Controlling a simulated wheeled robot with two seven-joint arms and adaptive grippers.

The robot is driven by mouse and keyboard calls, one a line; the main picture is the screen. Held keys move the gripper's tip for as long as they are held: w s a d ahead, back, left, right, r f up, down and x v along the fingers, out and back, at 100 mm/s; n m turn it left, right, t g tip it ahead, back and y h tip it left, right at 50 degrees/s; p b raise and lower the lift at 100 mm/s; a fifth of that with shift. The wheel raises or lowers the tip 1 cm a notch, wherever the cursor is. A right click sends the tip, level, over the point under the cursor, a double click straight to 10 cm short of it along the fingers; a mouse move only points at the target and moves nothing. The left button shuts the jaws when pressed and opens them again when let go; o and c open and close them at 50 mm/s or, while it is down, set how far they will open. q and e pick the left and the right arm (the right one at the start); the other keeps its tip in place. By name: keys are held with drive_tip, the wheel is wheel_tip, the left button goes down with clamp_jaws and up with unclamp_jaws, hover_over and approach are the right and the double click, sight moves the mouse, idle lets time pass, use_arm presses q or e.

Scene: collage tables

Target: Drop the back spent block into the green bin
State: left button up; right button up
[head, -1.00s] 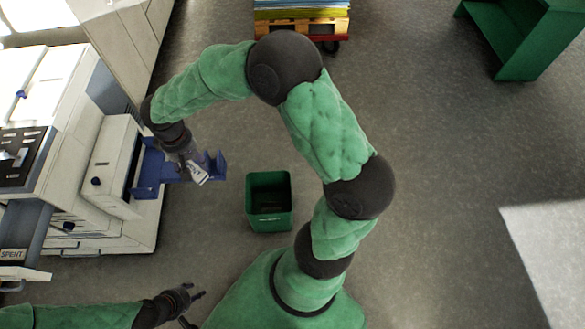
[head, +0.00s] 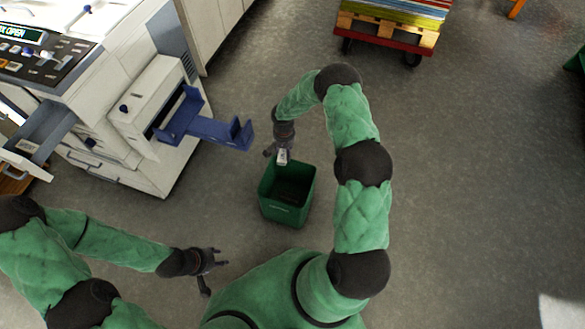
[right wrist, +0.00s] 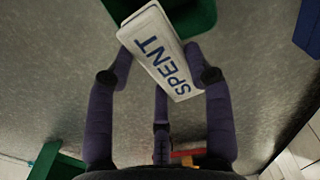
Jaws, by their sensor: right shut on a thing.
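My right gripper (head: 280,149) is shut on a white block (head: 282,159) just above the back rim of the green bin (head: 278,213). In the right wrist view the block (right wrist: 158,48) reads "SPENT" in blue and sits between the fingers of the right gripper (right wrist: 160,65). The green bin (right wrist: 200,16) shows behind the block there. In the head view the bin stands upright on the floor, its inside dark. My left gripper (head: 218,271) has its fingers spread, empty, over the floor at the lower left of the bin.
A white machine (head: 150,185) stands at the left, with a blue tray (head: 215,130) sticking out toward the bin. An open grey drawer (head: 45,135) is at far left. A loaded pallet cart (head: 385,38) stands at the back. The floor right of my arm is clear.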

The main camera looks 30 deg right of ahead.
wheel_tip(320, 180, down, 17)
drive_tip(key=s+d+m+b, duration=0.1)
drive_tip(key=d+m+b, duration=0.1)
drive_tip(key=b, duration=0.3)
drive_tip(key=shift+s+d, duration=0.15)
drive_tip(key=shift+s, duration=0.05)
drive_tip(key=shift+f, duration=0.1)
drive_tip(key=o, duration=1)
wheel_tip(320, 180, up, 12)
